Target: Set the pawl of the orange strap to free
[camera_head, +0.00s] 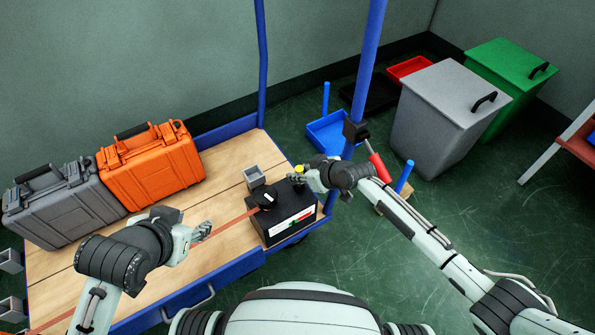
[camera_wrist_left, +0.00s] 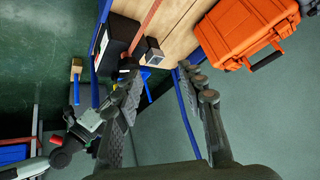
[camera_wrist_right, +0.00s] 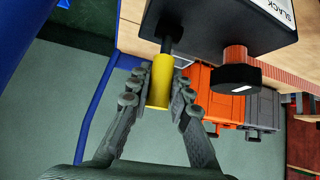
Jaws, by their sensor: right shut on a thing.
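The orange strap (camera_head: 226,221) lies across the wooden deck and runs to a black box (camera_head: 287,213) at the deck's right end. The box has a coloured label and a dark knob (camera_head: 265,199) with a white mark on top. A yellow handle (camera_wrist_right: 158,92) on a black stem sticks out of the box. My right gripper (camera_head: 305,178) is shut on this yellow handle, one finger on each side in the right wrist view. "SLACK" shows on the label there. My left gripper (camera_head: 204,231) is open and empty above the deck, left of the box.
A grey case (camera_head: 65,208) and an orange case (camera_head: 153,173) stand at the deck's back left. A grey square block (camera_head: 254,177) is beside the box. Blue posts (camera_head: 369,65) rise from the cart. Bins and a blue tray (camera_head: 328,133) are beyond it.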

